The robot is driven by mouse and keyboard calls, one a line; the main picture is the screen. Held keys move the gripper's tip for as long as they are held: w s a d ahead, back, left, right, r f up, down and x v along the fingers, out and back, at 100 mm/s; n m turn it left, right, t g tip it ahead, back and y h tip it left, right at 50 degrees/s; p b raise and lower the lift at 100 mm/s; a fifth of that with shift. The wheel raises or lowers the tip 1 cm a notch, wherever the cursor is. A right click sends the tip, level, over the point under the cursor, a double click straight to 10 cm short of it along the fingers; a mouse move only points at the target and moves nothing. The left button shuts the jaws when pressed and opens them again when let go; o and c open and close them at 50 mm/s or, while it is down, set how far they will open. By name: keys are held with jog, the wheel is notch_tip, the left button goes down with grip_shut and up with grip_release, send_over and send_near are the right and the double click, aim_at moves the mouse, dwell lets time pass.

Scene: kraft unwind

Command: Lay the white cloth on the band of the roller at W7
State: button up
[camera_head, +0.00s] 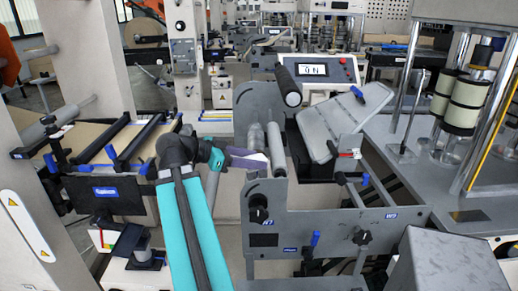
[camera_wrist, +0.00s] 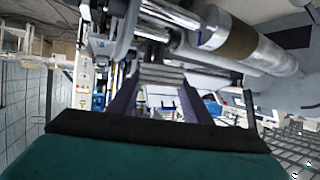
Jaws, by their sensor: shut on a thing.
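My gripper (camera_head: 250,159) reaches in from the left at the W7 stand, its purple fingers pointing right. The cloth is mostly hidden by the fingers in the head view. A grey roller (camera_head: 276,150) stands just right of the fingertips, above the W7 label (camera_head: 268,222). In the wrist view a shiny roller with a brown band (camera_wrist: 236,42) lies up and right of the cloth, apart from it.
A grey side plate (camera_head: 330,208) with dark knobs fronts the W7 and W9 stations. A tilted grey panel (camera_head: 345,120) and a display box (camera_head: 318,70) stand behind. A frame with dark bars (camera_head: 125,140) is at left. A press with metal posts (camera_head: 465,90) is at right.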

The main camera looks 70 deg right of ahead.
jog(key=shift+w+d+r+p, duration=0.15)
jog(key=shift+w+d+p, duration=0.1)
jog(key=shift+d+p, duration=0.45)
jog(key=w+d+p, duration=0.1)
jog(key=d, duration=0.3)
jog(key=w+d+f+p, duration=0.1)
jog(key=d, duration=0.3)
jog(key=w+d+p, duration=0.1)
jog(key=d, duration=0.3)
jog(key=shift+d+f, duration=0.3)
jog(key=shift+d, duration=0.05)
jog(key=shift+f, duration=0.2)
jog(key=shift+f+p, duration=0.95)
jog(key=shift+f, duration=0.65)
jog(key=o, duration=1.1)
